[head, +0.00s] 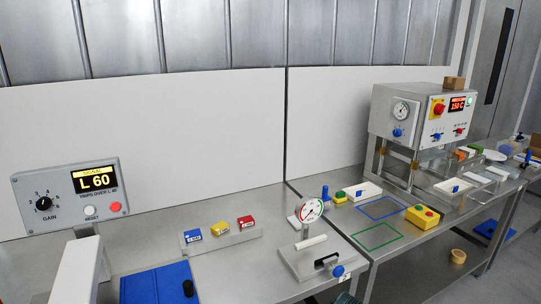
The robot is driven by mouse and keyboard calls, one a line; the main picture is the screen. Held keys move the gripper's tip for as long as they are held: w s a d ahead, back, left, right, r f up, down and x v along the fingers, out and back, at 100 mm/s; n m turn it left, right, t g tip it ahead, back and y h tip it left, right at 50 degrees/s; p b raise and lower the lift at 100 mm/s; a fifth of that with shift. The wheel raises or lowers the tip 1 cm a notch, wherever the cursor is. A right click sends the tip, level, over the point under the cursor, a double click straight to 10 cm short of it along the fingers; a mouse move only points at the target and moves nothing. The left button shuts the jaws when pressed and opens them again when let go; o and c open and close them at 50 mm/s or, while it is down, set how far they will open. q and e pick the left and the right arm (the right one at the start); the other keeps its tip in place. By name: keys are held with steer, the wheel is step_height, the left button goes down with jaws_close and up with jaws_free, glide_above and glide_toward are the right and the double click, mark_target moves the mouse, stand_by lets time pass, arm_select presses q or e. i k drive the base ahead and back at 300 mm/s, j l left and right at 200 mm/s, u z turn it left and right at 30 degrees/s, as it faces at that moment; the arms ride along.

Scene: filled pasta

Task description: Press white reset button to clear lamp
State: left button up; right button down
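A grey control box (68,192) stands at the left on a post. The white reset button (90,211), labelled RESET, is on its front face, low and right of centre. A bright red round lamp or button (115,207) sits just right of it; I cannot tell for sure whether it is lit. The display (94,179) reads "L 60" under a yellow strip. A black GAIN knob (43,203) is at the left of the face. Nothing touches the reset button. I see neither gripper clearly in the head view.
A white slanted body (76,270) rises below the box. A blue panel with a black knob (188,288) lies beside it. Blue, yellow and red blocks (193,236) stand on the steel bench. A dial gauge (311,210) and a press machine (417,125) stand further right.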

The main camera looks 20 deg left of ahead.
mark_target(89, 211)
steer(key=u, duration=2.15)
